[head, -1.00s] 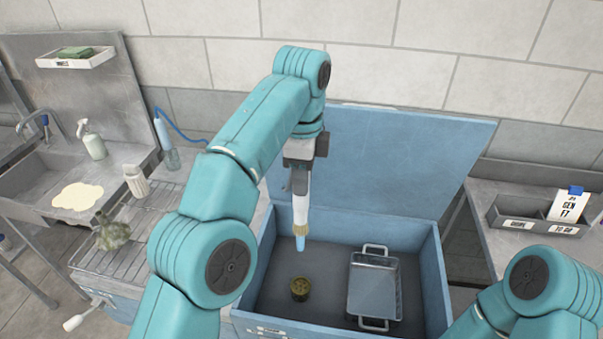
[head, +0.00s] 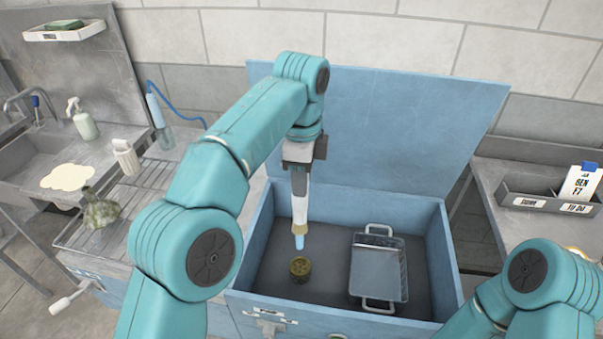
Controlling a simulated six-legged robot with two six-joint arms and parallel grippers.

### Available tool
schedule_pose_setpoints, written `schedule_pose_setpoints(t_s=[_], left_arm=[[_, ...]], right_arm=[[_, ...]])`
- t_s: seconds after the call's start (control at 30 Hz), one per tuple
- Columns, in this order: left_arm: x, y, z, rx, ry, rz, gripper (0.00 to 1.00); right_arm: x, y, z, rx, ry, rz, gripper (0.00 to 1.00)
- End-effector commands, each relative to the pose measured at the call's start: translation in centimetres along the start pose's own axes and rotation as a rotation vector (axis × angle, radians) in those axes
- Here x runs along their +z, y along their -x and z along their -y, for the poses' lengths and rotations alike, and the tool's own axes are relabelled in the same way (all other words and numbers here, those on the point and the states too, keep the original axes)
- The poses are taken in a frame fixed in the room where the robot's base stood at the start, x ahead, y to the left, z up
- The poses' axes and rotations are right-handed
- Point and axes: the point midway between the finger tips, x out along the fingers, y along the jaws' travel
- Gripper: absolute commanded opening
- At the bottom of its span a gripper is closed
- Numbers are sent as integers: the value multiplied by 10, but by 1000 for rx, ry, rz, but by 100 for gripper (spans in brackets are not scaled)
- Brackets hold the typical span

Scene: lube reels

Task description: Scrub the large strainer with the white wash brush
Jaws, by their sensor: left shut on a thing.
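My left gripper (head: 299,178) is shut on the white wash brush (head: 300,208), which hangs upright, tan and pale blue end down. The brush is over the open blue wash tub (head: 248,296); its tip shows just above a small round olive-brown cup-like thing (head: 300,271), with a gap in the picture. A rectangular metal basket (head: 376,272) with two loop handles stands on the tub floor at right. I cannot tell for sure which of these two is the large strainer. My right arm shows at lower right; its gripper is out of view.
The tub's blue lid (head: 410,130) stands open behind. At left are a wire drainboard (head: 150,185) with a grey-green lumpy object (head: 101,212), a white container (head: 125,158) and a sink (head: 45,145). A grey divided bin (head: 530,190) stands on the right bench.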

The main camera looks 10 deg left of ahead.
Motion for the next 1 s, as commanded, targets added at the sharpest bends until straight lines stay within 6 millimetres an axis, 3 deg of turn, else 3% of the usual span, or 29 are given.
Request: schedule_pose_setpoints(t_s=[0.03, 0.4, 0.73, 1.0], left_arm=[[0, -10, 0, -1, 1, 0, 0], [0, -50, 0, -1, 0, 0, 0], [0, -66, 0, 0, 0, 0, 0], [0, -97, 0, 0, 0, 0, 0]], right_arm=[[0, -9, -3, 0, 0, 0, 0], [-1, -36, -13, 0, 0, 0, 0], [-1, -45, -16, 0, 0, 0, 0], [-1, -66, -24, 0, 0, 0, 0]])
